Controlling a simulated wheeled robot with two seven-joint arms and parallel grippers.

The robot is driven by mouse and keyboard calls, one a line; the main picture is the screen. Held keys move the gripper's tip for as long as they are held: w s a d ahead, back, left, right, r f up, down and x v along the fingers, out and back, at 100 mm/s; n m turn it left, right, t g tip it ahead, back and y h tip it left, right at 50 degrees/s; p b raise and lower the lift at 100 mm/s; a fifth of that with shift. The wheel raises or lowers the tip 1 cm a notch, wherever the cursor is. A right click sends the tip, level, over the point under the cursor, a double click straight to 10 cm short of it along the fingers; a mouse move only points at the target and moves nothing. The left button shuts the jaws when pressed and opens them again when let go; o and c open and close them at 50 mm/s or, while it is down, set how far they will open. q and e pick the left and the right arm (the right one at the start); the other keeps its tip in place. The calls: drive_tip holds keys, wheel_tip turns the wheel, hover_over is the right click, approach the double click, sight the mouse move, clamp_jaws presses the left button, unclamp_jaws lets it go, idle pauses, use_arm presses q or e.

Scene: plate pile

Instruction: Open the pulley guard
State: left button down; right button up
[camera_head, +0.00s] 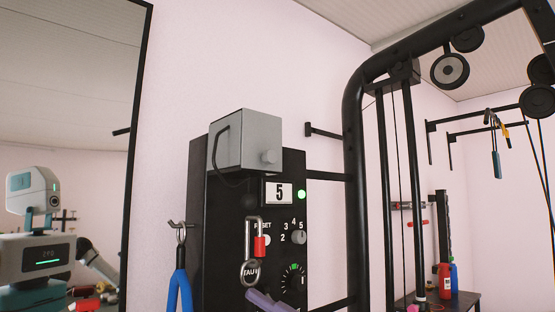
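A grey metal box (246,141) sits at the top of a black upright panel (203,265). Pulley wheels (450,71) also hang uncovered from the black overhead beam at upper right. Neither of my grippers is in view.
Blue-handled pliers (180,285) hang left. A black gym frame (353,150) stands right. A mirror (80,110) fills the left.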

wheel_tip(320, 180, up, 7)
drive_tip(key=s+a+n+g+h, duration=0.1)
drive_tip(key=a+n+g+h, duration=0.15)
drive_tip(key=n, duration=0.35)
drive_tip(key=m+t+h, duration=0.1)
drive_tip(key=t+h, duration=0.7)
approach(273, 157)
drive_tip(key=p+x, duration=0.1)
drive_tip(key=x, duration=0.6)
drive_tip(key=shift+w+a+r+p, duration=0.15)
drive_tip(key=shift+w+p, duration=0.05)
drive_tip(key=shift+p, duration=0.15)
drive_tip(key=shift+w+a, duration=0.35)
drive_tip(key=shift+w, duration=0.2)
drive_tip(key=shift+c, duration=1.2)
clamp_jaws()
